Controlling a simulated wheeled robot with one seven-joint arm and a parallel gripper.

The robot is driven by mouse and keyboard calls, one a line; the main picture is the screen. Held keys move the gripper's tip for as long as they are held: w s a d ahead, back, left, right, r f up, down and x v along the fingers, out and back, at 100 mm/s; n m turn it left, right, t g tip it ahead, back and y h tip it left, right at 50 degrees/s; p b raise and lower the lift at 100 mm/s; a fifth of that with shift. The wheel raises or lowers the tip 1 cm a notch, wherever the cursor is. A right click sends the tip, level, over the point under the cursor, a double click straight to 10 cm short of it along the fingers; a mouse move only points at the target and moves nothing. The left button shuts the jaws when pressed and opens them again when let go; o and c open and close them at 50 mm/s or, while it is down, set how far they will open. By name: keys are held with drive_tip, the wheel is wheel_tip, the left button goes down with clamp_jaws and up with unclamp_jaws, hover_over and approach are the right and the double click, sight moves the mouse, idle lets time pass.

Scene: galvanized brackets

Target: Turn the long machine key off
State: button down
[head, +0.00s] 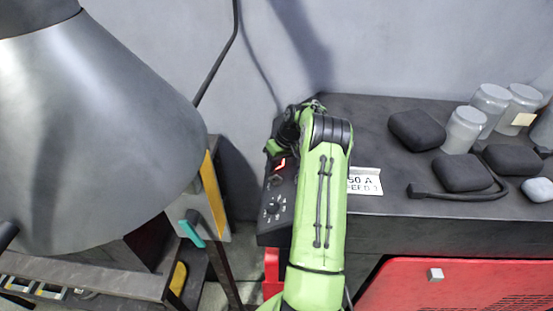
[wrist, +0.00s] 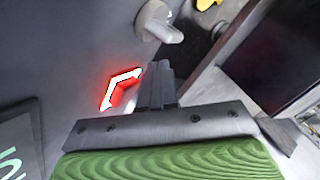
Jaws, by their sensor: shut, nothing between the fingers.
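A pale grey turn-handle with a long grip (wrist: 160,22), which looks like the machine key, stands out from the dark panel at the top of the wrist view. I cannot tell its on or off position. A red-lit angular indicator (wrist: 121,88) glows on the panel; it also shows in the head view (head: 281,164). My gripper (wrist: 158,72) is shut and empty, its fingertips close to the panel, right of the red light and below the handle, apart from the handle. In the head view my arm hides most of the gripper.
The control panel (head: 263,221) also carries a round dial (head: 271,207). On the dark machine top (head: 390,220) lie a white label card (head: 365,181), black pouches (head: 417,130) and clear jars (head: 463,129). A large grey cone-shaped hood (head: 90,130) fills the left.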

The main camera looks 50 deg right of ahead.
drive_tip(key=p+v, duration=0.1)
drive_tip(key=v, duration=1.4)
drive_tip(key=shift+s, duration=0.1)
